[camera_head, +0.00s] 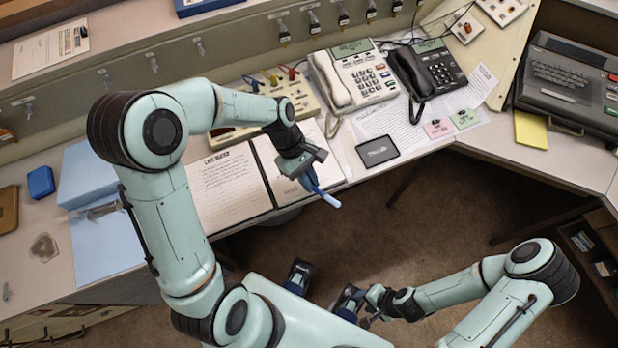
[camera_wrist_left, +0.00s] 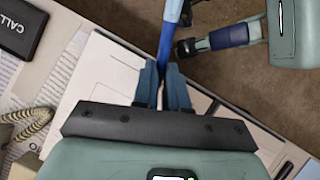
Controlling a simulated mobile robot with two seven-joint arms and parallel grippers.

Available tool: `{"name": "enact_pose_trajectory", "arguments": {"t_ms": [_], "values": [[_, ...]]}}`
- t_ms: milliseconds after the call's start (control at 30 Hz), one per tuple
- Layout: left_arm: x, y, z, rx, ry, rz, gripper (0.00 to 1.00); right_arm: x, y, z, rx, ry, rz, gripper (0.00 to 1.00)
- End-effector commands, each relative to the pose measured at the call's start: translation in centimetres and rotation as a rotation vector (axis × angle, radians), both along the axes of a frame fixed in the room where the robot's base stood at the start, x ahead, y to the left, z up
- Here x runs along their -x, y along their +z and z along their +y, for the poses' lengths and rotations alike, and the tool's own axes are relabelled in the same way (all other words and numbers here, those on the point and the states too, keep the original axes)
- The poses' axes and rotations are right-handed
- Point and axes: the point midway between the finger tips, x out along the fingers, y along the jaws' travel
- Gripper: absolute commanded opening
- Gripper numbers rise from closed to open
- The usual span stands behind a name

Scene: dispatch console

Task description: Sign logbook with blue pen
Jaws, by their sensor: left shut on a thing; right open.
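The open logbook (camera_head: 226,186) lies on the desk, with writing on its left page; part of its right page is hidden by my left arm. My left gripper (camera_head: 308,176) is shut on the blue pen (camera_head: 326,197) above the right page. The pen slants, its lighter end reaching toward the desk's front edge. In the left wrist view the pen (camera_wrist_left: 170,38) sits between the fingers of my left gripper (camera_wrist_left: 163,88), with a pale logbook page (camera_wrist_left: 108,72) behind. My right gripper (camera_head: 362,308) is open and low, in front of the desk, apart from the logbook.
A white phone (camera_head: 362,82) and a black phone (camera_head: 432,68) stand behind, right of the logbook. A dark rectangular pad (camera_head: 377,151) lies near the front edge. Blue folders (camera_head: 88,172) lie left of the logbook. A keyboard machine (camera_head: 570,78) stands far right.

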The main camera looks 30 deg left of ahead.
Motion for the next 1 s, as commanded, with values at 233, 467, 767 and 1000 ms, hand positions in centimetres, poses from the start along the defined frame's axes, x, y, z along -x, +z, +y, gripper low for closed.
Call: {"name": "enact_pose_trajectory", "arguments": {"t_ms": [233,467,767,1000], "values": [[0.01,-0.17,0.00,0.000,0.000,0.000,0.00,0.04,-0.11,-0.01,0.000,0.000,0.000,0.43],[0.01,-0.36,0.00,0.000,0.000,0.000,0.00,0.07,-0.23,0.00,0.000,0.000,0.001,0.43],[0.01,-0.60,0.00,0.000,0.000,0.000,0.00,0.13,-0.37,-0.01,0.001,0.000,0.002,0.43],[0.00,-0.80,0.00,0.000,0.000,0.000,0.00,0.16,-0.49,0.00,0.000,0.000,0.002,0.43]]}}
